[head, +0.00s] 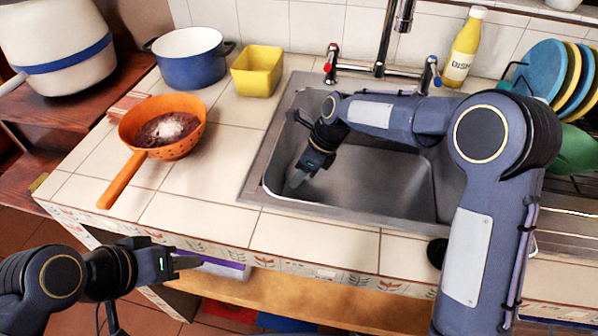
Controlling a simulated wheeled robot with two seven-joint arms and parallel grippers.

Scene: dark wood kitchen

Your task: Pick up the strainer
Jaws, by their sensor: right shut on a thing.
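The orange strainer (186,146) sits upright on the tiled counter at the left, its long handle (122,181) pointing toward the front edge. Something dark with a whitish patch (165,129) shows inside its bowl. My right gripper (298,178) reaches down into the left side of the sink, to the right of the strainer and apart from it. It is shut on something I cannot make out. My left gripper (192,262) is in front of the counter's front edge, below and apart from the strainer. Its fingers are seen edge-on, so their opening is unclear.
A blue pot (190,68) and a yellow square container (257,72) stand behind the strainer. The metal sink (400,188) has a tap (381,52) behind it. A dish soap bottle (464,50) and a plate rack (545,85) are at the right. Tiles around the strainer's handle are clear.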

